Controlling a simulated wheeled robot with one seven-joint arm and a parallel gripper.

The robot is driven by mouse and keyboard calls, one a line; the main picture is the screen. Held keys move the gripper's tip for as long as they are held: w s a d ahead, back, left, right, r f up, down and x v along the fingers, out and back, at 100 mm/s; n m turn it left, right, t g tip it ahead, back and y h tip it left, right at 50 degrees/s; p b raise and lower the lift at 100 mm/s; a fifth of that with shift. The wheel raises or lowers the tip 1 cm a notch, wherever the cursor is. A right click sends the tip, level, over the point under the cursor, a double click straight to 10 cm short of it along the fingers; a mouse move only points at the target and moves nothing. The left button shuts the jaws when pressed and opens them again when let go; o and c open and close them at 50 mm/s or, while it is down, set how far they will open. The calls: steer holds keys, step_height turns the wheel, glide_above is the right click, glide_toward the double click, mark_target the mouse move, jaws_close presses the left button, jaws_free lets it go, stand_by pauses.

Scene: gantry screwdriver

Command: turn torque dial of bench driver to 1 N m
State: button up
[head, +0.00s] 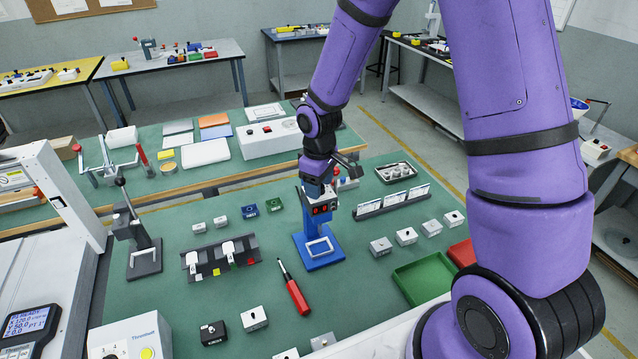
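The bench driver is most likely the blue stand (320,262) in the middle of the green bench. It has a flat blue base with a pale frame on it and a dark head with a small red display (320,209). My gripper (318,184) is at the top of this stand, pointing down, with my purple arm reaching in from the right. The fingers are small and blend with the driver's top, so I cannot tell whether they are open or shut, or whether they touch it. I cannot make out the torque dial or its setting.
A red-handled screwdriver (293,289) lies in front of the stand. A black fixture (221,259) and a lever press (137,240) stand to the left. To the right are a card rack (392,203), several small white blocks and a green tray (423,279).

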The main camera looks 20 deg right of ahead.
step_height(320, 180, up, 11)
stand_by(0.8)
steer(key=shift+f, duration=0.1)
steer(key=s+d+r+m+t, duration=0.35)
steer(key=s+r, duration=0.75)
steer(key=r, duration=0.4)
steer(key=s+d+r+m+t, duration=0.1)
steer(key=s+d+r+m, duration=0.2)
steer(key=s, duration=1.1)
steer(key=shift+d+r+m+t, duration=0.3)
steer(key=shift+r+m, duration=0.35)
steer(key=shift+r, duration=0.55)
steer(key=shift+a, duration=0.1)
